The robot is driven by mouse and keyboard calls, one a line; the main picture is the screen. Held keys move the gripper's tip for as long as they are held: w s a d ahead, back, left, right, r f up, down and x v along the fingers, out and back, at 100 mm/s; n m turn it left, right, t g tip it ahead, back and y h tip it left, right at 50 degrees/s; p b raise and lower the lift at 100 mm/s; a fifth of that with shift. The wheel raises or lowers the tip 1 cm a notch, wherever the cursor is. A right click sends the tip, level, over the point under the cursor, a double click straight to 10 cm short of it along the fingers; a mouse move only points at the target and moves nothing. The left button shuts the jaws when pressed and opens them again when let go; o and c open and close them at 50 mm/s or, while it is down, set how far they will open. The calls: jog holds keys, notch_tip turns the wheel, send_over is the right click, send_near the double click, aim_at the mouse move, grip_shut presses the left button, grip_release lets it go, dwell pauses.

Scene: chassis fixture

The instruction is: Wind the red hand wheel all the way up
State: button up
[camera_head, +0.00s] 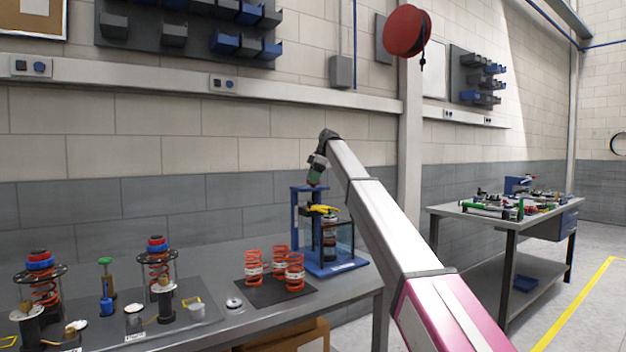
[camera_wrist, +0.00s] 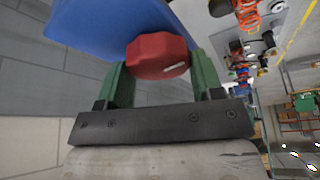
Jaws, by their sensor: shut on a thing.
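The red hand wheel (camera_wrist: 157,57) shows in the wrist view between the two green fingers of my gripper (camera_wrist: 162,70), in front of a blue surface (camera_wrist: 95,30). My gripper is shut on the wheel. In the head view my gripper (camera_head: 315,178) points down at the top of the blue spring-compressor stand (camera_head: 296,225) at the back of the bench, and the wheel is hidden there. A yellow part (camera_head: 320,209) sits in the stand below my gripper, above a dark, partly hidden upright piece.
Several orange springs (camera_head: 252,265) stand on a dark mat left of the stand. Strut assemblies (camera_head: 157,265) and small parts stand further left on the bench (camera_head: 330,300). A second table (camera_head: 450,211) is at the right. A red round object (camera_head: 405,30) is high on the pillar.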

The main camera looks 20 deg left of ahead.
jog(key=shift+n+g, duration=0.4)
jog(key=shift+n, duration=0.6)
jog(key=shift+h, duration=0.3)
jog(key=o, duration=0.9)
jog(key=shift+r, duration=0.1)
